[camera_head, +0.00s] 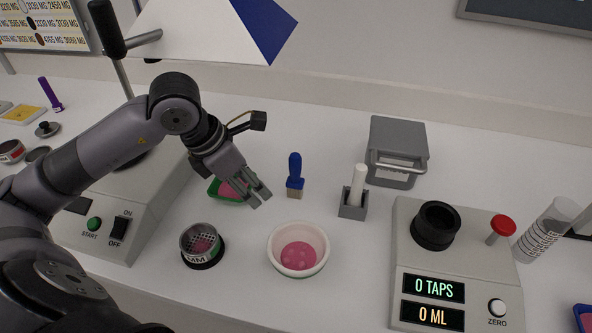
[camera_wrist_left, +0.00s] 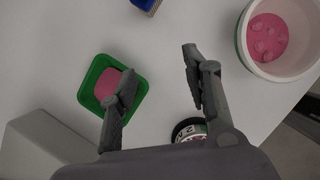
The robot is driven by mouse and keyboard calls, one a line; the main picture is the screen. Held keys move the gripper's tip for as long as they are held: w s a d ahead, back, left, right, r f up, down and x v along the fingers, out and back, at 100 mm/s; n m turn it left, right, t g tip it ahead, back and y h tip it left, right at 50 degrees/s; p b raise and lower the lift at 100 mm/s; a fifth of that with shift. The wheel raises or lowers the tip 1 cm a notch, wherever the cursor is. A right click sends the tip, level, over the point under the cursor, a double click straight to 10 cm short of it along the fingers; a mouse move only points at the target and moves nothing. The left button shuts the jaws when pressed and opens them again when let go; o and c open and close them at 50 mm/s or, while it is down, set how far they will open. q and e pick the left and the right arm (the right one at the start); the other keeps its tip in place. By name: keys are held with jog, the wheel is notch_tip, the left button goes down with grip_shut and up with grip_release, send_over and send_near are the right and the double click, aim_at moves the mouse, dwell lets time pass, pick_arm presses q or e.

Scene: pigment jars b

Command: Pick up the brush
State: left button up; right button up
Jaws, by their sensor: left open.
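The brush (camera_head: 295,176) stands upright on the white table with its blue handle up and its tan bristles down. My left gripper (camera_head: 260,195) is open and empty, to the left of the brush and apart from it. In the left wrist view the open fingers (camera_wrist_left: 157,68) show with bare table between them. The brush shows there only in part, cut off at the top edge (camera_wrist_left: 147,5), beyond the fingertips. My right gripper is not in view.
A green tray (camera_head: 213,190) with pink powder lies beside the gripper. A white bowl (camera_head: 322,238) with pink powder and a sieve jar (camera_head: 203,262) stand in front. A grey holder (camera_head: 352,211) with a white-handled tool is right of the brush. Table behind the brush is clear.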

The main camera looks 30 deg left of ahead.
aim_at(295, 168)
pick_arm(q)
jog(key=w+d, duration=0.1)
jog(key=w+d+p, duration=0.1)
jog(key=w, duration=0.1)
jog(key=shift+w+r, duration=0.15)
jog(key=shift+w, duration=0.1)
jog(key=shift+w+d+p, duration=0.3)
jog(key=shift+w, duration=0.25)
jog(key=shift+w+d, duration=0.3)
jog(key=shift+w, duration=0.1)
jog(key=w+d+p, duration=0.1)
jog(key=w+d+f+p, duration=0.1)
jog(key=w, duration=0.1)
jog(key=shift+w, duration=0.25)
jog(key=shift+f, duration=0.2)
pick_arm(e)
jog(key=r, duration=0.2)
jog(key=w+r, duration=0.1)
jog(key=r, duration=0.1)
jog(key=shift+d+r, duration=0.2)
pick_arm(q)
jog(key=shift+c, duration=0.5)
jog(key=c, duration=0.8)
grip_shut()
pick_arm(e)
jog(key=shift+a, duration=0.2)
